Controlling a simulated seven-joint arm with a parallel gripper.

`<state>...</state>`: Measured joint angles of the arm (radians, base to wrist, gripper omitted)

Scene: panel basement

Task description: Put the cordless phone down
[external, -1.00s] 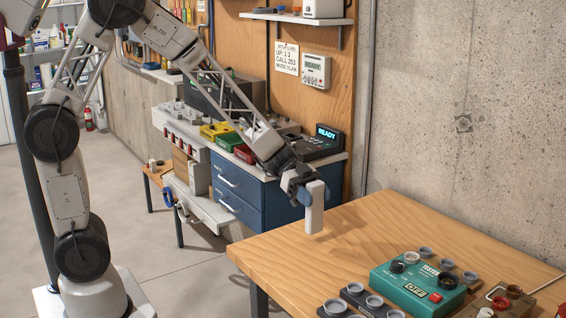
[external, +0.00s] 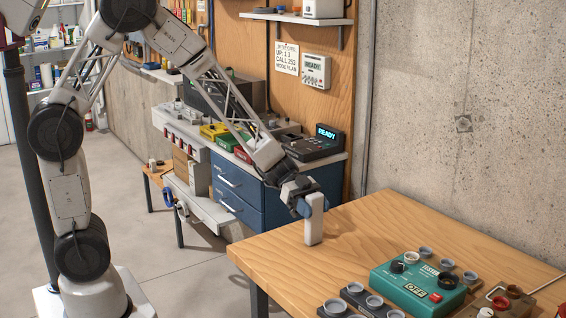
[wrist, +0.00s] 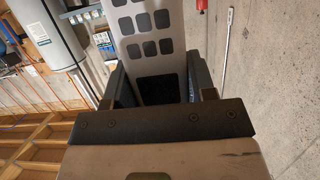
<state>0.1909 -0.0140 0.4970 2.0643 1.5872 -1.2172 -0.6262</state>
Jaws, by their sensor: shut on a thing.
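The cordless phone (external: 314,226) is a pale, slim upright block over the near-left part of the wooden table (external: 375,222). Its lower end looks to be at or very close to the tabletop; I cannot tell whether it touches. My gripper (external: 304,205) is shut on the phone at its upper part, coming from the left. In the wrist view the phone (wrist: 150,35) shows its face with dark grey keys and a black patch, held between the two dark fingers.
A teal tester box (external: 417,285) with knobs stands on the table at the right front, with grey cups around it. A brown box (external: 505,300) is at the right edge. Blue drawers (external: 237,185) and a READY console (external: 315,145) stand behind. The table's middle is clear.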

